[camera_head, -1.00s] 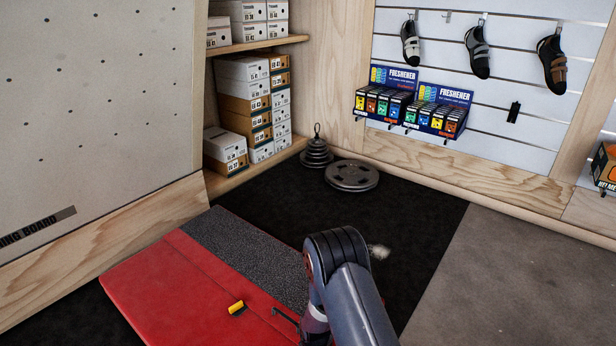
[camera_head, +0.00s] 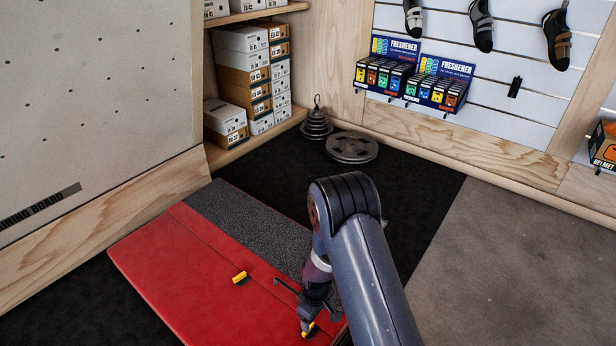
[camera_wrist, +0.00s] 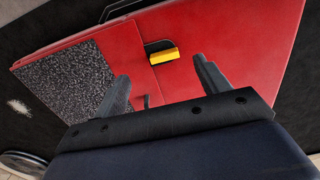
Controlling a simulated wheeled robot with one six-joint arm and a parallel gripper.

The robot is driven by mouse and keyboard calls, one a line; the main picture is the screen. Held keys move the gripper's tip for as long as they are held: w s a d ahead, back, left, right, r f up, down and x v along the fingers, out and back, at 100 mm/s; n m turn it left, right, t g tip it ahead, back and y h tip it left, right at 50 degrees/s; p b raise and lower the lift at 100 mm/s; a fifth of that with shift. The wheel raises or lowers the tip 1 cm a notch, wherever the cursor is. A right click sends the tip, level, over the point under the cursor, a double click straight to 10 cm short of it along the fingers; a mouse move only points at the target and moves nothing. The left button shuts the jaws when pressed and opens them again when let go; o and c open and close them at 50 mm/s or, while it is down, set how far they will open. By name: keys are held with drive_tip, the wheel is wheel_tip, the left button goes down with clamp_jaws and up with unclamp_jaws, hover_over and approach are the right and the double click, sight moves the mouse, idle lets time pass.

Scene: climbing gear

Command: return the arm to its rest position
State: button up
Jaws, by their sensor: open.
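My gripper (camera_head: 294,307) is open and empty, hanging low over the red crash pad in the head view. In the wrist view its two fingers (camera_wrist: 161,69) stand apart, with red pad between and beyond them. My arm bends down from the right and hides part of the pad. No rest mark for the arm shows.
The red pad (camera_head: 185,268) lies on black floor, with a grey textured strip and a yellow-and-black piece (camera_head: 240,278). Another yellow piece (camera_head: 309,330) shows by my gripper. Weight plates (camera_head: 351,148), shelved boxes (camera_head: 243,67) and freshener displays (camera_head: 440,83) stand behind. Right floor is clear.

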sight(314, 337)
wheel_tip(314, 337, down, 11)
drive_tip(key=b, duration=0.4)
drive_tip(key=shift+s+a+b, duration=0.1)
drive_tip(key=shift+b, duration=0.2)
drive_tip(key=shift+r+m+p, duration=0.4)
drive_tip(key=shift+r+p, duration=0.05)
drive_tip(key=shift+p, duration=0.05)
drive_tip(key=m+p, duration=0.1)
drive_tip(key=m, duration=0.3)
drive_tip(key=shift+m, duration=0.3)
drive_tip(key=m+p, duration=0.1)
drive_tip(key=m, duration=0.3)
drive_tip(key=m+p, duration=0.2)
drive_tip(key=m, duration=0.2)
drive_tip(key=shift+r+m, duration=0.1)
drive_tip(key=shift+m, duration=0.2)
drive_tip(key=shift+m+p, duration=1.15)
drive_tip(key=shift+m, duration=0.75)
